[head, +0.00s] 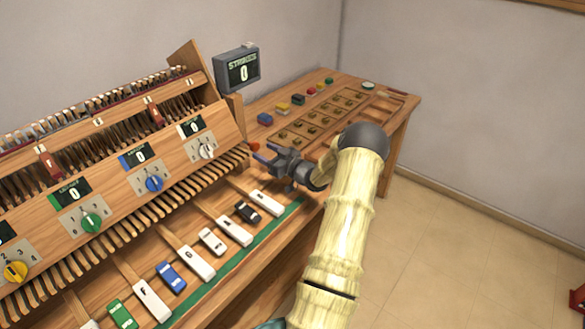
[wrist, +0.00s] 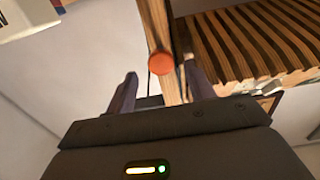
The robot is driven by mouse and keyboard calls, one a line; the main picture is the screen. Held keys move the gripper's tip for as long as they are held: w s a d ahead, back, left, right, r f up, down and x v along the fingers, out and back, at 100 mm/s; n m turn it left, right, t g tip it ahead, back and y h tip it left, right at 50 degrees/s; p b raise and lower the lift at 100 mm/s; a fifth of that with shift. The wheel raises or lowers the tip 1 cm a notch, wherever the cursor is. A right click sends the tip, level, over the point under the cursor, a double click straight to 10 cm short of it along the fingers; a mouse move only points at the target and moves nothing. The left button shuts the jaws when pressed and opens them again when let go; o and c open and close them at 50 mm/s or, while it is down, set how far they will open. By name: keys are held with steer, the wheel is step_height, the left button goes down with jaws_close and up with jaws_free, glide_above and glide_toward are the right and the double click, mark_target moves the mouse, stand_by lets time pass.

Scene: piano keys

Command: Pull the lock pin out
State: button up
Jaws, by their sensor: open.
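The lock pin shows as a round orange-red knob (wrist: 160,63) in the wrist view, in front of a wooden post beside the slatted row. In the head view the orange knob (head: 254,147) is small, at the right end of the piano-like machine, just beyond my gripper (head: 264,153). My gripper (wrist: 160,72) is open, its two dark fingers spread on either side of the knob as seen from the wrist. The fingers appear apart from it. The pin's shaft is hidden behind the knob.
The machine's sloped wooden panel (head: 110,190) with dials fills the left. White, black and coloured keys (head: 200,262) lie below my gripper. A screen reading STRIKES 0 (head: 238,69) stands behind. Coloured blocks (head: 282,108) and a compartment tray (head: 318,118) are on the table to the right.

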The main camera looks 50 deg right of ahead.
steer(key=s+b, duration=0.1)
steer(key=s, duration=1.1)
steer(key=shift+s+d+b, duration=0.35)
steer(key=shift+d, duration=0.05)
steer(key=w+a+r+g+h+p, duration=0.1)
steer(key=w+a+r+g+p, duration=0.2)
steer(key=a, duration=0.6)
steer(key=w+a+r+g+h, duration=0.1)
steer(key=w+a+r+g, duration=0.1)
steer(key=w+a+g, duration=0.55)
steer(key=s+a+r+g+p, duration=0.1)
steer(key=s+a+r+g, duration=0.1)
steer(key=s+a, duration=0.8)
steer(key=s+a+r+g+p, duration=0.2)
steer(key=s+a+r+g, duration=0.1)
steer(key=s+a, duration=0.7)
steer(key=a, duration=0.4)
steer(key=shift+s+a+m+y, duration=0.15)
steer(key=shift+s+m+y, duration=0.25)
